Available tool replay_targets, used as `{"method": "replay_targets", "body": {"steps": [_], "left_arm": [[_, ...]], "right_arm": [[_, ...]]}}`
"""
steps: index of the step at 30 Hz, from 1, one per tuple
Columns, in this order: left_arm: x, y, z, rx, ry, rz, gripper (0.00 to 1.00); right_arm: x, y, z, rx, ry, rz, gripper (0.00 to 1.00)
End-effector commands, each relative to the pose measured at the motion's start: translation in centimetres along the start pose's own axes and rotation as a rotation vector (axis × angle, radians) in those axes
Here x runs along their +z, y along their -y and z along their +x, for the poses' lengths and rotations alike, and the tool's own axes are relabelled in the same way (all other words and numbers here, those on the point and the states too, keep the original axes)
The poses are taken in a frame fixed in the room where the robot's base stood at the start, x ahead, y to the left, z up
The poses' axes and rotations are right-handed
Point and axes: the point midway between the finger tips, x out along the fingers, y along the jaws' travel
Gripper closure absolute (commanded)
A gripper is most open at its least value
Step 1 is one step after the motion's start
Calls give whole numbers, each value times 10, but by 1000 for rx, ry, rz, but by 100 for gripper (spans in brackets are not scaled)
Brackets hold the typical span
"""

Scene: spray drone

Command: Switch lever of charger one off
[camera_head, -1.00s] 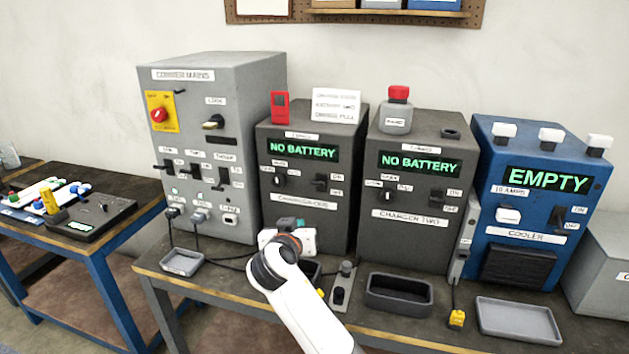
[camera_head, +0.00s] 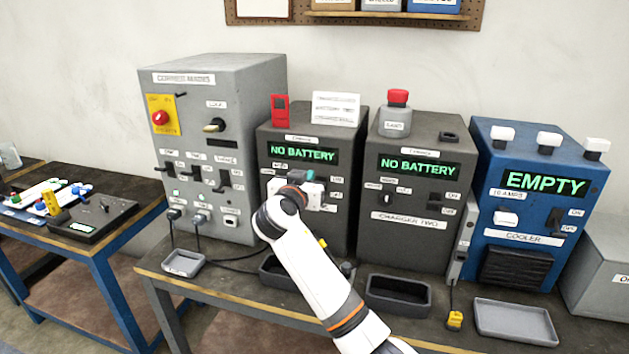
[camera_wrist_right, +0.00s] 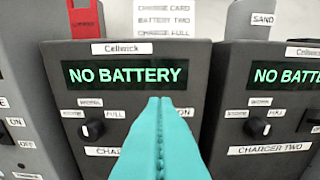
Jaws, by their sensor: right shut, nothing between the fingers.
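Charger one (camera_head: 305,228) is a dark grey box with a green "NO BATTERY" display (camera_head: 303,153), which also shows in the wrist view (camera_wrist_right: 125,74). Its lever is hidden behind my gripper in both views; part of the "ON" label (camera_wrist_right: 185,112) shows beside the fingers. Its selector knob (camera_wrist_right: 93,130) is left of the fingers. My right gripper (camera_head: 309,177) is in front of the charger's face, below the display. Its teal fingers (camera_wrist_right: 160,100) are shut and empty, pointing at the lever side. I cannot tell whether they touch anything. My left gripper is not in view.
Charger two (camera_head: 408,235) stands close to the right, with its own lever (camera_head: 437,198). The grey mains cabinet (camera_head: 215,135) stands to the left. The blue cooler (camera_head: 535,210) is farther right. Trays (camera_head: 398,295) and cables lie along the bench front.

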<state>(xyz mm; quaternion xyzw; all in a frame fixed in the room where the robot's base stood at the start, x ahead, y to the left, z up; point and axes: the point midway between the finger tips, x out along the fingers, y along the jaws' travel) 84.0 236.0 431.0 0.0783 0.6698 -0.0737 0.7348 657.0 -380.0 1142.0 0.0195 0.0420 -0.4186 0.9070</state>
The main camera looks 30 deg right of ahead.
Motion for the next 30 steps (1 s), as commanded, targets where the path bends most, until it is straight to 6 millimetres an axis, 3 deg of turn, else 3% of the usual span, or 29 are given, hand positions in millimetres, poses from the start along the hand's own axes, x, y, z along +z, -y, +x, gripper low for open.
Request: {"method": "replay_targets", "body": {"steps": [7,9,15,30], "left_arm": [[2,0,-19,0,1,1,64],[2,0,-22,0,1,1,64],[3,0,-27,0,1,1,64],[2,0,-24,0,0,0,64]], "right_arm": [[1,1,52,-3,0,-5,100],[-15,0,52,0,-3,-7,100],[-34,0,56,1,0,-3,100],[-40,0,57,1,3,0,100]]}}
